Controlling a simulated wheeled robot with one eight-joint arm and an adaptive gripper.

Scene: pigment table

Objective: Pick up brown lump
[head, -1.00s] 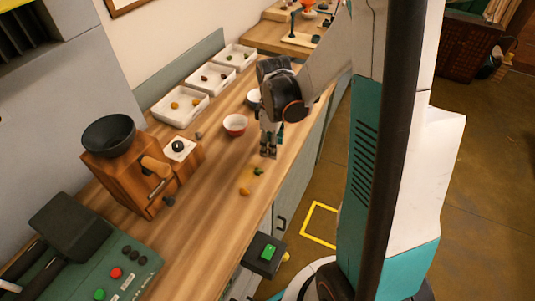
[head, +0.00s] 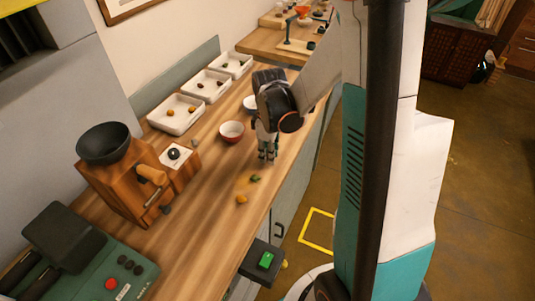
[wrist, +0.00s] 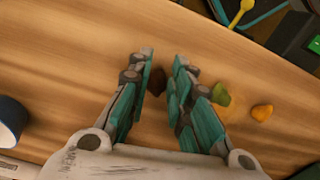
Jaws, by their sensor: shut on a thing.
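The brown lump (wrist: 157,82) is small and dark and shows between my gripper's fingertips (wrist: 163,78) in the wrist view. My gripper is shut on it, just above or at the wooden table top; I cannot tell whether the lump touches the wood. In the head view my gripper (head: 267,151) points down at the table near its front edge, and the lump cannot be made out there.
A green lump (wrist: 221,95) and an orange lump (wrist: 262,112) lie close to the right of my gripper in the wrist view.

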